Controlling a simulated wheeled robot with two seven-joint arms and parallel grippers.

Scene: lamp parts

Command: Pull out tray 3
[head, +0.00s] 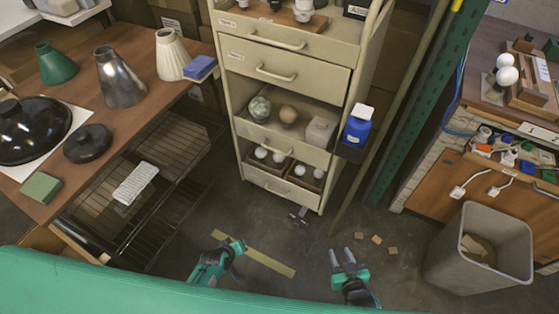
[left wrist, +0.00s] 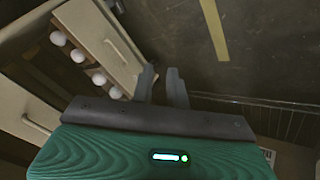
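The cream cabinet (head: 338,85) stands in the middle of the head view with several handled fronts stacked in it. I cannot read its labels clearly. The third front from the top (head: 300,150) has round stones and a grey block above it. The lowest front (head: 285,187) has white bulbs above it. My left gripper shows poorly in the head view, low and left of the cabinet. In the left wrist view its fingers (left wrist: 161,86) are parted and empty, near the cabinet's handled fronts (left wrist: 118,45). My right gripper (head: 341,258) is open and empty above the floor.
A blue bottle (head: 358,125) sits in a holder on the cabinet's right side. A brown table (head: 120,135) with lamp shades is at left. A grey bin (head: 440,250) is at lower right. Small brown pieces (head: 377,239) and a yellow strip (head: 265,260) lie on the floor.

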